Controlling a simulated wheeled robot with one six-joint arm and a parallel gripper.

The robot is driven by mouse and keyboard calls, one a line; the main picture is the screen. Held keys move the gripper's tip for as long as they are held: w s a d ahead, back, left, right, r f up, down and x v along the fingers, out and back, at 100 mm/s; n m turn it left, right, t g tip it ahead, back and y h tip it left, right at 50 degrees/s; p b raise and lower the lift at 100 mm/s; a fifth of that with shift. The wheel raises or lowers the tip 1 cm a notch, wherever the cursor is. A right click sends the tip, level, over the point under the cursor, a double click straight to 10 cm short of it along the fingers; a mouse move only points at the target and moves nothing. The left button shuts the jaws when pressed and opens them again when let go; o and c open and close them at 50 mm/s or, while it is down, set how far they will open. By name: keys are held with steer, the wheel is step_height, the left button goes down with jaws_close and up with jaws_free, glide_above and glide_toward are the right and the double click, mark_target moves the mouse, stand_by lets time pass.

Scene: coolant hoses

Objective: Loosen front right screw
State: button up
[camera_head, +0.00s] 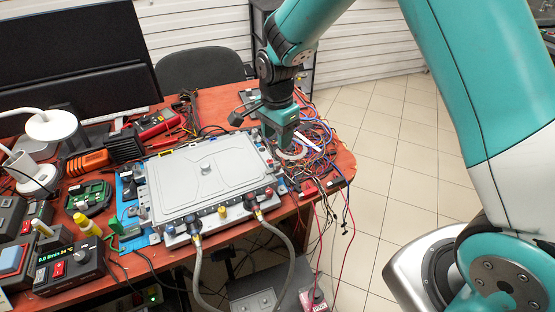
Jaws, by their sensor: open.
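A grey flat metal case (205,180) with a ribbed lid lies on the red-brown table. Its front right corner is near the right end of a row of small fittings; I cannot pick out the front right screw there at this size. Two grey hoses run down from the front, one from a left connector (196,238) and one from a right connector (259,213). My gripper (291,153) points down beyond the back right part of the case, above a tangle of wires. It is open; its fingertips are small and partly hidden, and I see nothing held in it.
Loose wires (318,160) crowd the table's right end, some hanging over the edge. A black monitor (75,60) stands at the back left. Tiled floor (385,150) is free at right.

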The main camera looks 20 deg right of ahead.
mark_target(277, 163)
step_height(277, 163, down, 9)
steer(key=shift+f+p, duration=0.2)
steer(key=shift+p, duration=0.15)
